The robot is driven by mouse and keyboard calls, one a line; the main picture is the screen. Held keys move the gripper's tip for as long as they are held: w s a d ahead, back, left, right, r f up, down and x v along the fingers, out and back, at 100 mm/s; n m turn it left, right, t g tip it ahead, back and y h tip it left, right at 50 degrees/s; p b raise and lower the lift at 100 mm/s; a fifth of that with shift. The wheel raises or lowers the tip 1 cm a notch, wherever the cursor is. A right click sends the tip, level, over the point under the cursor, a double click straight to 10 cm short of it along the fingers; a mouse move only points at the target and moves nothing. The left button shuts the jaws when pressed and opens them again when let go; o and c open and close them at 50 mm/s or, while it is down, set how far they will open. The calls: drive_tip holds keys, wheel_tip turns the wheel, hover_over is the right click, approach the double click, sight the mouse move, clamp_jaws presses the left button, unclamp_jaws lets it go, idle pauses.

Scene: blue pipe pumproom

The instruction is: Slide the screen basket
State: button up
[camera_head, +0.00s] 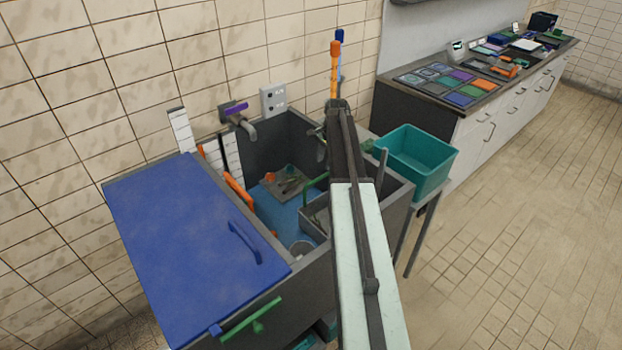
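The likely screen basket (313,218) is a grey, box-like basket with a green handle (316,184). It sits inside the dark grey sink tank (270,145), at the right of its opening. My arm crosses in front of it and hides its right part. A blue lid (180,240) with a blue handle covers the near left part of the tank. I cannot make out my gripper; the end of my arm is hidden behind its own links, so its distance from the basket does not show.
A wall tap with a purple lever (235,108) is above the tank. A teal bin (418,160) stands to the right. A cluttered counter (470,85) is behind. The floor at right is clear.

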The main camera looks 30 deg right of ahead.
sight(319, 178)
drive_tip(key=w+f+b, duration=0.1)
drive_tip(key=f+b, duration=0.1)
drive_tip(key=f, duration=0.1)
drive_tip(key=f+b, duration=0.3)
drive_tip(key=w+f+b, duration=0.1)
drive_tip(key=f+b, duration=0.2)
drive_tip(key=shift+w+a+f, duration=0.1)
drive_tip(key=shift+w+a, duration=0.15)
drive_tip(key=shift+w, duration=0.05)
drive_tip(key=shift+c, duration=0.4)
clamp_jaws()
drive_tip(key=shift+s+a, duration=0.1)
idle(0.7)
